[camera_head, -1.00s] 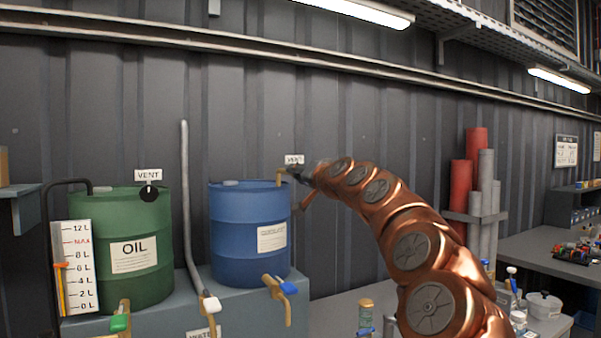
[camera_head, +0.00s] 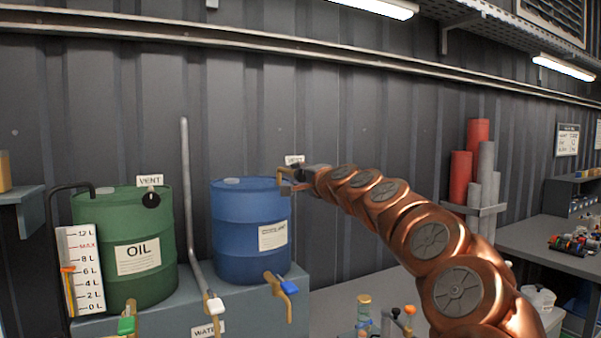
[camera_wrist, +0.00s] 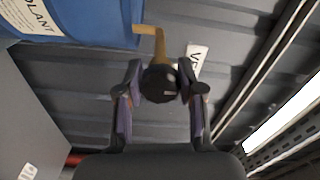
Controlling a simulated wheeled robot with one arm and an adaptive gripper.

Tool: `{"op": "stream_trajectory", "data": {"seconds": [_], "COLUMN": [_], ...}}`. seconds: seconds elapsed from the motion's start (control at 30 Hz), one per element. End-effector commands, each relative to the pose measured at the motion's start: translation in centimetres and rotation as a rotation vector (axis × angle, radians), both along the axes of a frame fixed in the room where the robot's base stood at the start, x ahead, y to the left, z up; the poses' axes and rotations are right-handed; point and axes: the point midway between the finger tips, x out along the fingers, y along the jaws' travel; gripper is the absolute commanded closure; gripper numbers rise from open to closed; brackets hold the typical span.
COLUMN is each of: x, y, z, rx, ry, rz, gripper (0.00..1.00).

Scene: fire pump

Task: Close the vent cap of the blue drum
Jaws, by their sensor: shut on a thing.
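The blue drum (camera_head: 245,235) stands on the grey bench, left of my arm, and its side fills the upper left of the wrist view (camera_wrist: 75,18). A brass vent pipe (camera_wrist: 152,40) rises from the drum's top right. The black round vent cap (camera_wrist: 159,84) sits at the pipe's end, between my fingers. My gripper (camera_wrist: 160,90) is shut on the cap, with one finger on each side. In the head view my gripper (camera_head: 296,183) is at the drum's top right edge, small and partly hiding the cap. The cap's exact turn is hard to tell.
A white VENT label (camera_wrist: 197,58) is on the wall close behind the cap. The green oil drum (camera_head: 125,250) with its own black cap (camera_head: 151,200) stands left, past a grey upright pipe (camera_head: 188,200). Red and grey cylinders (camera_head: 480,170) stand far right.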

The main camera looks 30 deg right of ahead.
Motion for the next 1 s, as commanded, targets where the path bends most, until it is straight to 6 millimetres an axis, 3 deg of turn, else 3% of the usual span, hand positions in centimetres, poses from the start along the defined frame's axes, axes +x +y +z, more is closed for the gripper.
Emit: {"op": "stream_trajectory", "data": {"seconds": [0.53, 0.57, 0.8, 1.0], "x": [0.02, 0.02, 0.02, 0.01], "y": [0.02, 0.02, 0.01, 0.0], "z": [-0.02, -0.02, 0.0, 0.0], "rx": [0.025, 0.025, 0.025, 0.024], "ry": [-0.002, -0.002, -0.002, -0.002], "rz": [0.0, 0.0, -0.001, -0.001], "gripper": [0.97, 0.6, 0.36, 0.36]}}
